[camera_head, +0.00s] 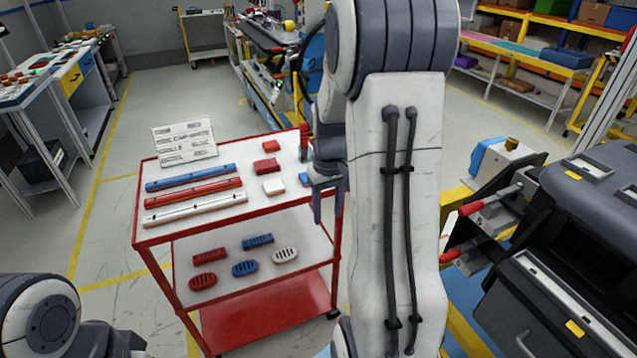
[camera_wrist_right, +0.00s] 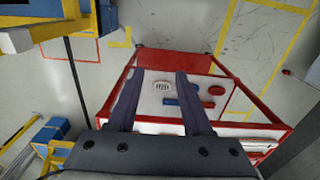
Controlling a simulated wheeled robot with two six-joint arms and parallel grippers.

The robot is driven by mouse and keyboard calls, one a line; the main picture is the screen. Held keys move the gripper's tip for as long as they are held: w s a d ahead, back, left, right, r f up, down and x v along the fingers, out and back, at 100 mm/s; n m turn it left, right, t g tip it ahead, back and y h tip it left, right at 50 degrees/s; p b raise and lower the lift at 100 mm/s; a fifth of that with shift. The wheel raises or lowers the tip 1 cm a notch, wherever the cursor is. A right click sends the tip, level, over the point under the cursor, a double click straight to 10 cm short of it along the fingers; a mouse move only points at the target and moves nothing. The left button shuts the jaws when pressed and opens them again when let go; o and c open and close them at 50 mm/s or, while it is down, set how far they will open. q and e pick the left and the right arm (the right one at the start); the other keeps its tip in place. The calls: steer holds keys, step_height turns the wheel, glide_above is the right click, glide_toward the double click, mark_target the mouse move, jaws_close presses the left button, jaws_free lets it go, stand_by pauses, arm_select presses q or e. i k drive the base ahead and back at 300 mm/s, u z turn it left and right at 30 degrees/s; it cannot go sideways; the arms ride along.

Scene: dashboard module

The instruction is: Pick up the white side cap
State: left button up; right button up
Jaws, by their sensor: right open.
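A small white block-like cap (camera_head: 273,186) lies on the top shelf of the red-framed cart, near its right side. My right gripper (camera_head: 326,205) is at the cart's right edge, fingers pointing down, partly hidden by my arm. In the right wrist view its two fingers (camera_wrist_right: 160,74) are apart with nothing held between them. My left gripper is not in view.
The cart's top shelf (camera_head: 225,221) also holds red caps (camera_head: 266,165), long blue, red and white bars (camera_head: 193,205) and a printed sheet (camera_head: 185,142). Oval and rectangular vents (camera_head: 203,281) lie on the shelf below. A dark dashboard module (camera_head: 590,210) stands at the right.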

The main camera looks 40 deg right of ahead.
mark_target(272, 188)
steer(key=z, duration=0.05)
steer(key=i, duration=1)
